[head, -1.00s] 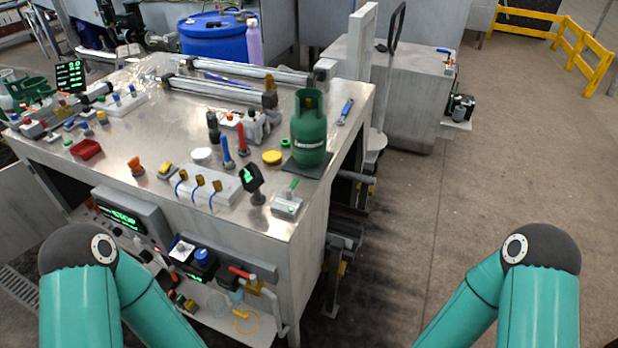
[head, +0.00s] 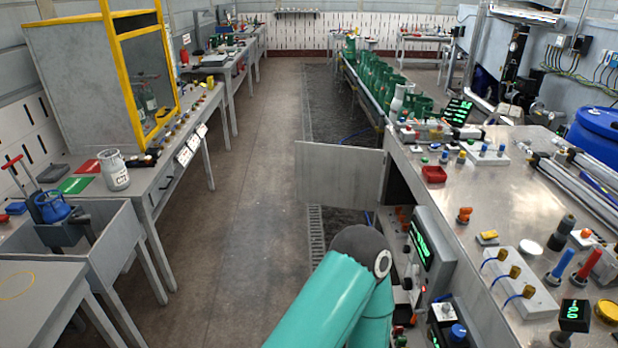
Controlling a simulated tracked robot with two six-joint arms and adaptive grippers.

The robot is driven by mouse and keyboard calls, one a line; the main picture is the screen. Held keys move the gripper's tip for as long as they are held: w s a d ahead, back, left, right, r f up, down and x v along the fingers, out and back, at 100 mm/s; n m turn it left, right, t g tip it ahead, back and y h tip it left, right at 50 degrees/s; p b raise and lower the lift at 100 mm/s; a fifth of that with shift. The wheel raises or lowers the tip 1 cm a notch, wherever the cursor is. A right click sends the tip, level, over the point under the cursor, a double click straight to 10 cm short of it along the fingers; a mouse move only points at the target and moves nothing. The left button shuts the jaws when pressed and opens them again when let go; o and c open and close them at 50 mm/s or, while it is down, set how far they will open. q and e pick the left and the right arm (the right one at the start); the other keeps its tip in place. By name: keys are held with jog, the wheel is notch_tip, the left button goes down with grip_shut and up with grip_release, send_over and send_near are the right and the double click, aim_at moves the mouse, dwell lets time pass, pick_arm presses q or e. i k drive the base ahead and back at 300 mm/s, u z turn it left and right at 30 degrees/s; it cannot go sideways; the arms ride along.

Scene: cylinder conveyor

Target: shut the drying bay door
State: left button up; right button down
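A flat grey door panel (head: 340,172) stands swung open at the left side of the steel workbench (head: 480,200), reaching out over the aisle. I take it for the drying bay door, though I see no label on it. A dark opening (head: 397,195) shows in the bench beside its hinge side. The bent elbow of my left arm (head: 345,295) shows at the bottom, in front of the bench and apart from the panel. Neither of my grippers is in view.
The bench front carries a green-lit display box (head: 425,245) and knobs close to my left arm. A row of green cylinders (head: 375,80) stands beyond the panel. A long side table (head: 150,190) runs along the left. The aisle floor (head: 240,200) between is clear.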

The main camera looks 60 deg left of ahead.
aim_at(346, 176)
jog(key=z, duration=0.75)
jog(key=i, duration=0.2)
jog(key=u, duration=3.25)
jog(key=i, duration=0.2)
jog(key=z, duration=0.15)
jog(key=i, duration=6.35)
jog(key=z, duration=0.05)
